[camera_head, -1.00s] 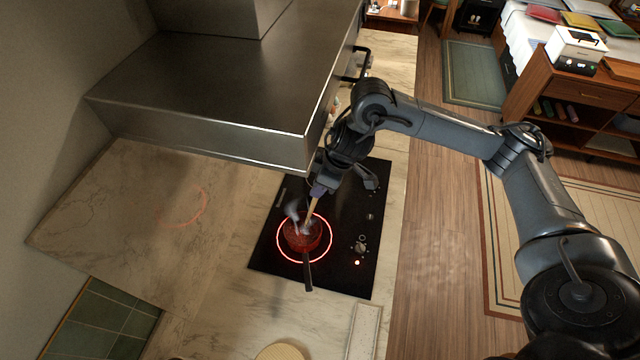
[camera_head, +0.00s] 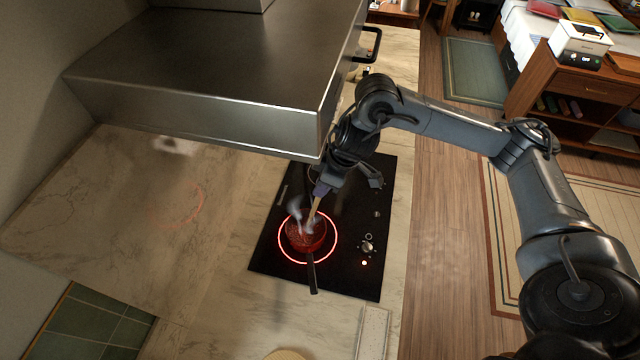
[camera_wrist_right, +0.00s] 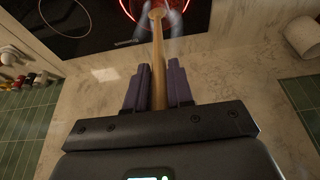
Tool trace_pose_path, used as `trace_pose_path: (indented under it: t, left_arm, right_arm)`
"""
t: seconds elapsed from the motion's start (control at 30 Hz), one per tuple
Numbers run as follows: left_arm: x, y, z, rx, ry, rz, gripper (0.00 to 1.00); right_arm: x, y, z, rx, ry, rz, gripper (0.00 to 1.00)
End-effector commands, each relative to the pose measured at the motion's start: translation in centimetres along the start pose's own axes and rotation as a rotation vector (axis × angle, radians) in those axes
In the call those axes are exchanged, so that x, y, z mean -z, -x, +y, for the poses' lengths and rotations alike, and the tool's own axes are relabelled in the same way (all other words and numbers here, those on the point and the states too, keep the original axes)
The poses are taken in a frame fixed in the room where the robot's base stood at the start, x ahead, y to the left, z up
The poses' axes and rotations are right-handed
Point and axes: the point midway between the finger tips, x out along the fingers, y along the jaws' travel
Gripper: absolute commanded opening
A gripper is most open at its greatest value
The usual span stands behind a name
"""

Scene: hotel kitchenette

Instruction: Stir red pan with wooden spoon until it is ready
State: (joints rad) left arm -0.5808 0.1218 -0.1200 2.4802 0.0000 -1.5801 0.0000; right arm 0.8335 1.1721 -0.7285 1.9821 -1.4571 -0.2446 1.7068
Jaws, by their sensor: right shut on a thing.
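The red pan (camera_head: 304,236) sits on a glowing red burner ring of the black cooktop (camera_head: 270,262), with its dark handle (camera_head: 312,274) pointing toward the bottom of the head view. Whitish steam rises from it. My right gripper (camera_head: 322,190) is above the pan, below the range hood, shut on the wooden spoon (camera_head: 312,212). In the right wrist view the spoon (camera_wrist_right: 158,60) runs between the two purple fingers (camera_wrist_right: 158,90) toward the glowing ring. My left gripper is not in view.
The steel range hood (camera_head: 200,90) hangs close over the cooktop, beside my right arm. A control knob (camera_head: 368,246) is on the cooktop's right side. The marble counter (camera_head: 225,290) is mostly clear. A pale board (camera_head: 372,335) lies at the front.

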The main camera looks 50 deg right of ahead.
Motion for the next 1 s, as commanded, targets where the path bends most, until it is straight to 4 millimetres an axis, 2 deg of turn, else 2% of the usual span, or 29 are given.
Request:
trace_pose_path:
  t: [0.03,0.07,0.6,1.0]
  left_arm:
    - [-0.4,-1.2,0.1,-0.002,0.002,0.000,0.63]
    - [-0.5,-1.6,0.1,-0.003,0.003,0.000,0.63]
    - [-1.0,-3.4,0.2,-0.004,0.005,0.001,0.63]
    - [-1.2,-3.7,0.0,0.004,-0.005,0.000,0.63]
  right_arm:
    - [-0.5,-1.0,0.0,-0.001,0.001,0.001,0.00]
    - [-0.7,-1.2,0.0,-0.001,0.001,0.001,0.00]
    - [-1.4,-6.8,0.0,0.001,0.000,-0.001,0.00]
    - [-1.5,-7.9,0.0,-0.001,0.001,0.000,0.00]
